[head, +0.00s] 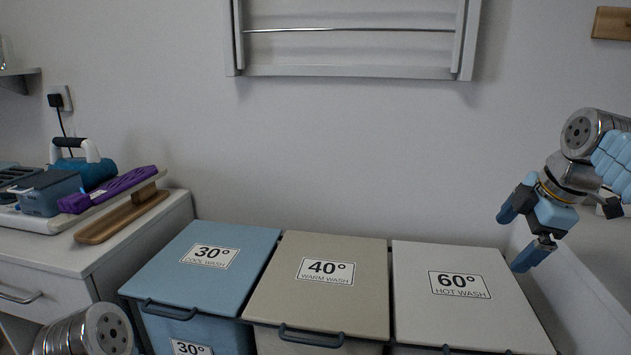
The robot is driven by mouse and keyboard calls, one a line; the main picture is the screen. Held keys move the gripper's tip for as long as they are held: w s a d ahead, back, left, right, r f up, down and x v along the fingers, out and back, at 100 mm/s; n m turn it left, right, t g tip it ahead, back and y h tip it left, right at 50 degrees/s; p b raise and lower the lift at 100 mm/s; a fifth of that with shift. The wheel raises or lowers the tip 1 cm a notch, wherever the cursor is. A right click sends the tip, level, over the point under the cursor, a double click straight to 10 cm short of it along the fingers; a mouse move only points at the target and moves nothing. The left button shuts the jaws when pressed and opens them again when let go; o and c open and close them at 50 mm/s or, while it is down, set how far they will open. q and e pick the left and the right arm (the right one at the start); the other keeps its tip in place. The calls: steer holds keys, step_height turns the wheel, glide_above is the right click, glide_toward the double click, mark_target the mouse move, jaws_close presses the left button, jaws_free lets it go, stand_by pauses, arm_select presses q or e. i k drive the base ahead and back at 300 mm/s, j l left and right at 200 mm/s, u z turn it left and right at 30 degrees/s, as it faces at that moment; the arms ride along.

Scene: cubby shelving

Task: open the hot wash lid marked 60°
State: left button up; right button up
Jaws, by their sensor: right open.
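The white hot wash lid (430,315), marked 60°, is the rightmost of three lids in the head view. It lies flat and closed. Its dark front handle (447,349) is partly cut off by the bottom edge of the picture. My right gripper (521,233) is open and empty, above the right back part of this lid and apart from it. Its two blue fingers point down and left. My left gripper is out of view; only a metal link of my left arm shows at bottom left.
The beige 40° lid (320,310) and blue 30° lid (210,270) are closed, with dark front handles. A counter (165,210) at left holds an iron (85,165) and a sleeve board (120,220). A drying rack (350,72) hangs on the wall. Space above the lids is clear.

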mark_target(447, 297)
steer(key=k, duration=0.9)
